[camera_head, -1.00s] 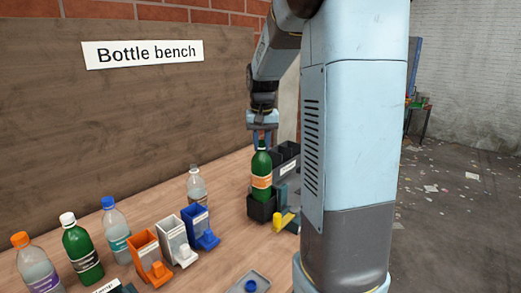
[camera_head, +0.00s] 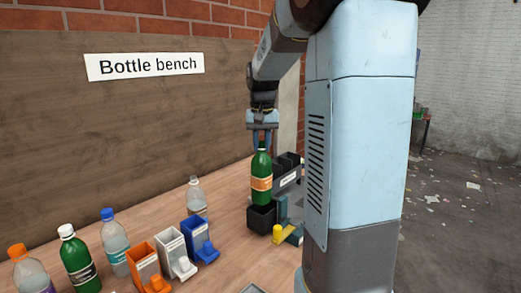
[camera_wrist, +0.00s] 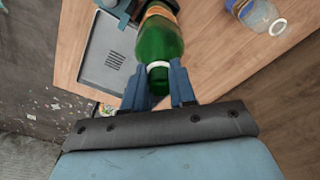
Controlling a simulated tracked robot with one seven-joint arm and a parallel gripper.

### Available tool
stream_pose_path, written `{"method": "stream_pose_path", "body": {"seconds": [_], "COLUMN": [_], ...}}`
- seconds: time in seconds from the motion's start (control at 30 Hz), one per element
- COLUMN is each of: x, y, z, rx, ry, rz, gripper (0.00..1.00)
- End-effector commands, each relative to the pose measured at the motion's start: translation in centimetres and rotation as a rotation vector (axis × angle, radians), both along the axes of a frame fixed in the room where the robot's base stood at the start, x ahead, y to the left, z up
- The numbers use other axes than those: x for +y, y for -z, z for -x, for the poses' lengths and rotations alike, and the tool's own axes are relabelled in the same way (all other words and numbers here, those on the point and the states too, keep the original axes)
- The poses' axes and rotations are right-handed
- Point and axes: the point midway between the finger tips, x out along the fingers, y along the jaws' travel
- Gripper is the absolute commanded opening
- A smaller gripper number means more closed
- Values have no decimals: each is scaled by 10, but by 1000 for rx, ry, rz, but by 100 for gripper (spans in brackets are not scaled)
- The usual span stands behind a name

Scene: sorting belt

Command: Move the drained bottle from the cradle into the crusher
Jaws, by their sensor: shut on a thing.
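The green bottle (camera_head: 261,184) with an orange label stands upright in a black square holder (camera_head: 262,219) on the bench. My gripper (camera_head: 262,146) points down over it and is shut on its top. In the wrist view the bottle (camera_wrist: 160,45) has its neck and white ring between the blue fingers (camera_wrist: 159,90). The bottle's lower part is hidden inside the holder. I cannot tell which unit is the crusher; dark bins (camera_head: 288,180) with a white label stand behind the holder, partly hidden by my arm.
Several bottles stand at the left, including a green one with a white cap (camera_head: 79,262). Orange, white and blue dispensers (camera_head: 200,240) stand between them and the holder. A yellow part (camera_head: 277,234) lies before the holder. A grey tray (camera_wrist: 90,70) shows in the wrist view.

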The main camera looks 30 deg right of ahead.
Motion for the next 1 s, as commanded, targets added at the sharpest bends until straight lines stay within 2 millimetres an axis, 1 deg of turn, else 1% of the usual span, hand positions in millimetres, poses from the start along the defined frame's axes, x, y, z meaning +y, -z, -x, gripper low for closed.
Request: {"method": "stream_pose_path", "body": {"seconds": [0.1,0.53,0.7,1.0], "x": [0,0,0,0], "y": [-9,-35,-39,-40], "z": [0,0,0,0], "rx": [-1,0,0,0], "ry": [0,0,0,0], "rz": [0,0,0,0], "gripper": [0,0,0,0]}}
